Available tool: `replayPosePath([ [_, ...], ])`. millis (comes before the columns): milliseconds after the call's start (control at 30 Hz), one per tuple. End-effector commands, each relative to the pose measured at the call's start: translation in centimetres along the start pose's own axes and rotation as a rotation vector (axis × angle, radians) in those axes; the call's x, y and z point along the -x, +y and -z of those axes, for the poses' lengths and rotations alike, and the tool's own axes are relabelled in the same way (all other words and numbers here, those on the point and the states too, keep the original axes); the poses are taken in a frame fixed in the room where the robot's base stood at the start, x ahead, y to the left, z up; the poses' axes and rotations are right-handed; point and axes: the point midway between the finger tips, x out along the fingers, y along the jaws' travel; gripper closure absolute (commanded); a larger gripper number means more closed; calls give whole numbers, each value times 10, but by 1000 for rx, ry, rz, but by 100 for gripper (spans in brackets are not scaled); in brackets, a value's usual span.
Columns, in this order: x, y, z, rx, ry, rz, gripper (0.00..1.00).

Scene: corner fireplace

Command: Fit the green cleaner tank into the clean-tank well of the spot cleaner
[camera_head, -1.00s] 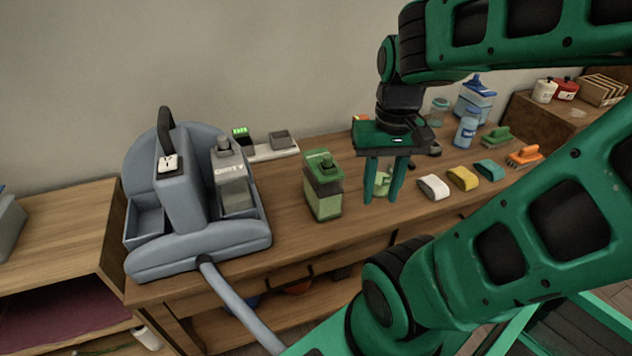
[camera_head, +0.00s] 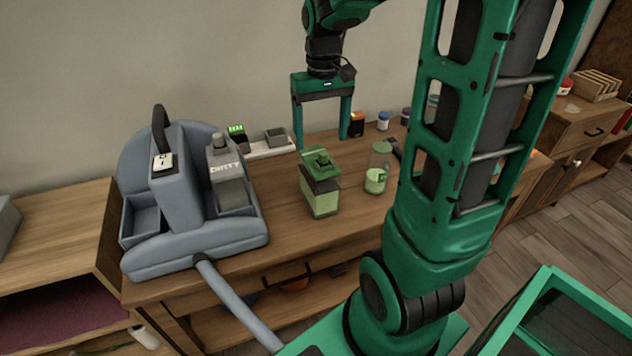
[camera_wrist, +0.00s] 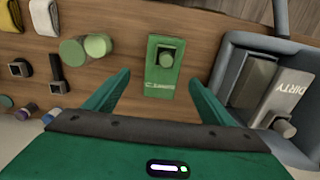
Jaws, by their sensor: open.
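The green cleaner tank (camera_head: 320,186) stands upright on the wooden bench, to the right of the spot cleaner. It has a green top and pale green liquid below; its top also shows in the wrist view (camera_wrist: 164,66). The grey-blue spot cleaner (camera_head: 196,241) stands at the bench's left end. A grey tank marked DIRTY (camera_head: 229,180) sits in its right side; an empty-looking open well (camera_head: 143,220) is on its left side. My gripper (camera_head: 323,142) is open and empty, above and behind the green tank. In the wrist view its fingers (camera_wrist: 165,92) point toward the tank from either side.
A clear jar with green liquid (camera_head: 378,172) stands just right of the green tank. A white strip with a green-lit charger (camera_head: 262,150) lies behind. Small bottles (camera_head: 383,121) stand at the back right. Bare bench lies between the cleaner and the green tank.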

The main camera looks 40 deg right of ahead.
Motion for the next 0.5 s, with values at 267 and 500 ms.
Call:
replayPosePath([
  [267,-38,0,2,1,-4,1,23],
  [500,-56,0,2,1,-2,1,23],
])
